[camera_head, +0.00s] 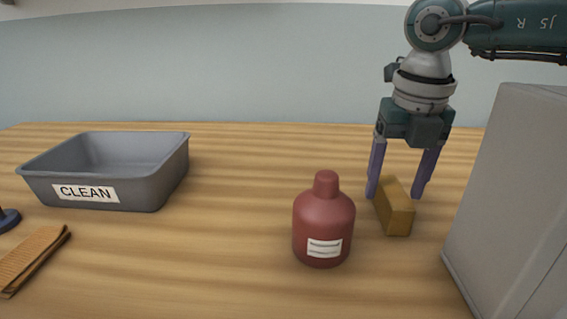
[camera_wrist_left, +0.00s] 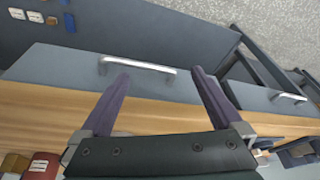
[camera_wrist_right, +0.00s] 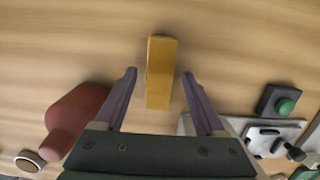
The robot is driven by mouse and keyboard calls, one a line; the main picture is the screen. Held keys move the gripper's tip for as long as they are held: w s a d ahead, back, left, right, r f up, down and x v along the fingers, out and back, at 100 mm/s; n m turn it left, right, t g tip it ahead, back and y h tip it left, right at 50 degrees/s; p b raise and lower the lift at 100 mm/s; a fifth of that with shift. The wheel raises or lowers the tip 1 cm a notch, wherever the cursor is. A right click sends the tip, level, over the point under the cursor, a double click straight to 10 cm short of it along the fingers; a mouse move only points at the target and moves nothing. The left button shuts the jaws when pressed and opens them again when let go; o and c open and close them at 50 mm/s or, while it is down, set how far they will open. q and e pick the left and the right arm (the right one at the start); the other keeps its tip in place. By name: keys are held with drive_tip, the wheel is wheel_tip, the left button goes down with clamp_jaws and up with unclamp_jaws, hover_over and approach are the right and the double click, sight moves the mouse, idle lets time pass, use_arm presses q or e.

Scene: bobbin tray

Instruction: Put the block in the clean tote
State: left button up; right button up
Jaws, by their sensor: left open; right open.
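The yellow-brown block (camera_head: 396,212) lies on the wooden table to the right of the red bottle. My right gripper (camera_head: 397,192) is open, pointing down, with a finger on each side of the block's far part. In the right wrist view the block (camera_wrist_right: 161,72) shows centred between the open fingers (camera_wrist_right: 160,74), apart from both. The grey tote (camera_head: 150,196) with a CLEAN label stands at the left of the table and looks empty as far as I see inside. My left gripper (camera_wrist_left: 158,82) is open and empty in its wrist view, over a table edge with drawer handles; the head view does not show it.
A red bottle (camera_head: 323,222) stands close left of the block. A large grey box (camera_head: 515,190) stands to the right. A folded brown cloth (camera_head: 32,258) lies at the front left. The table between tote and bottle is clear. A green button (camera_wrist_right: 284,105) shows in the right wrist view.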

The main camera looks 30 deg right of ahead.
wheel_tip(320, 180, up, 11)
drive_tip(key=s, duration=0.1)
drive_tip(key=shift+a+r+p, duration=0.15)
drive_tip(key=shift+a+p, duration=0.2)
drive_tip(key=shift+o, duration=0.4)
drive_tip(key=shift+s+r, duration=0.1)
drive_tip(key=shift+r, duration=0.2)
drive_tip(key=m+g, duration=0.1)
drive_tip(key=m, duration=3.5)
hover_over(392, 192)
drive_tip(key=shift+y, duration=0.4)
wheel_tip(392, 192, down, 6)
drive_tip(key=shift+f, duration=0.2)
drive_tip(key=f, duration=0.5)
drive_tip(key=shift+d+f, duration=0.4)
